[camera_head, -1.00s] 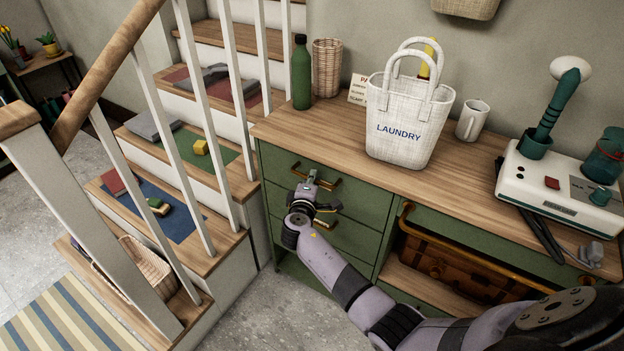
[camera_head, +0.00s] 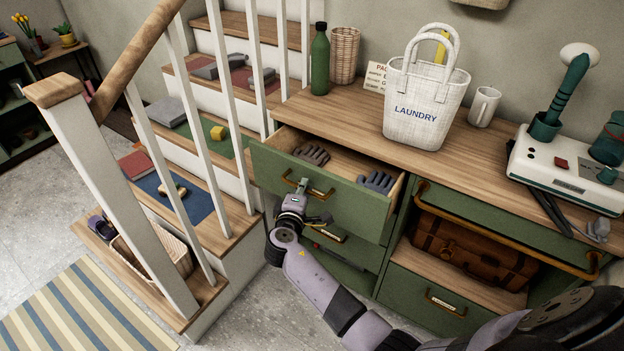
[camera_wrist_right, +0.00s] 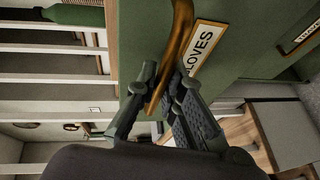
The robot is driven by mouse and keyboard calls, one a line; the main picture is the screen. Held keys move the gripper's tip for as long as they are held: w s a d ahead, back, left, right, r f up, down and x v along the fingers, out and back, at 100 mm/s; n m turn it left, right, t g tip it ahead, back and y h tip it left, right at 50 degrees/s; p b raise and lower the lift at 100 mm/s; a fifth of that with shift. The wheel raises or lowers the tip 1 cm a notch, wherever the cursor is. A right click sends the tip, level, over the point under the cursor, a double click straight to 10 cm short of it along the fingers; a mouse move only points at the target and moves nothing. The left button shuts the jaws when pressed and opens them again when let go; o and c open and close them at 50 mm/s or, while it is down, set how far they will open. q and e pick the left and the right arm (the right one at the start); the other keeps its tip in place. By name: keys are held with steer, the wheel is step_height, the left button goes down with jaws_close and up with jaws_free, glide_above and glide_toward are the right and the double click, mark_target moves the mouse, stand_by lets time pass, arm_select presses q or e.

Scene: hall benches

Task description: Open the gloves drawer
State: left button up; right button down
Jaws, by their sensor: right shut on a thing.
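The gloves drawer (camera_head: 318,193) is the top green drawer at the left of the cabinet, and it stands pulled out. Grey gloves (camera_head: 312,155) lie inside it at the left, and more grey gloves (camera_head: 378,182) lie at the right. My right gripper (camera_head: 302,184) is at the drawer front, shut on the brass handle (camera_head: 320,193). In the right wrist view the fingers (camera_wrist_right: 160,90) close around the handle (camera_wrist_right: 181,45), next to a label (camera_wrist_right: 204,46) reading "GLOVES". My left gripper is not in view.
A laundry bag (camera_head: 420,118), a green bottle (camera_head: 320,62), a wicker cup (camera_head: 344,55) and a mug (camera_head: 484,106) stand on the wooden top. More drawers lie below. A stair rail (camera_head: 128,195) is close at the left. A brown suitcase (camera_head: 470,255) sits in the open bay.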

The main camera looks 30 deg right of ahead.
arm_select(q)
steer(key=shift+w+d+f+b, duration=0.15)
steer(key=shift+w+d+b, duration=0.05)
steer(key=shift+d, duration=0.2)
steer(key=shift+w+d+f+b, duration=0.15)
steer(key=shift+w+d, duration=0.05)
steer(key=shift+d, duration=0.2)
arm_select(e)
steer(key=s+a, duration=0.4)
steer(key=a, duration=0.2)
steer(key=shift+a, duration=0.35)
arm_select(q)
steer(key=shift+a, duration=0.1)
arm_select(e)
steer(key=c, duration=1.7)
jaws_free()
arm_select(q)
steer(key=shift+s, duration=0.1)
